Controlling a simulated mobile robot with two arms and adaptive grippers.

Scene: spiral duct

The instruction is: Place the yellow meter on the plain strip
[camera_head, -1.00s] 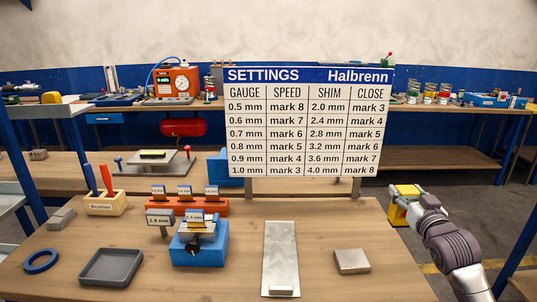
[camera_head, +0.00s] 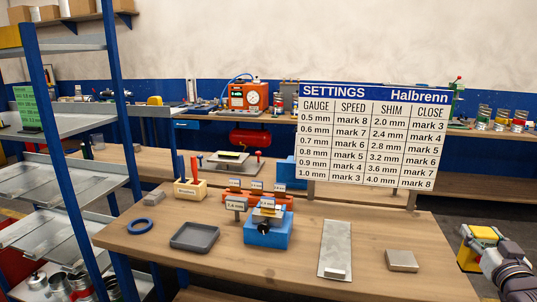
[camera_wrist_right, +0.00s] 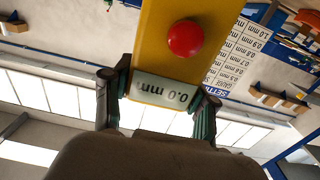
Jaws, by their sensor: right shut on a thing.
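My right gripper (camera_head: 490,256) is shut on the yellow meter (camera_head: 476,247) at the right edge of the head view, to the right of the front bench. In the right wrist view the meter (camera_wrist_right: 160,40) lies between the two fingers, with a red round button and a display reading 0.0 mm, upside down. A plain flat metal strip (camera_head: 336,243) lies on the front bench, with a small raised block at its near end. The meter is well apart from the strip. My left gripper is not in view.
The settings board (camera_head: 367,135) stands behind. A blue-framed shelf (camera_head: 60,150) stands at left.

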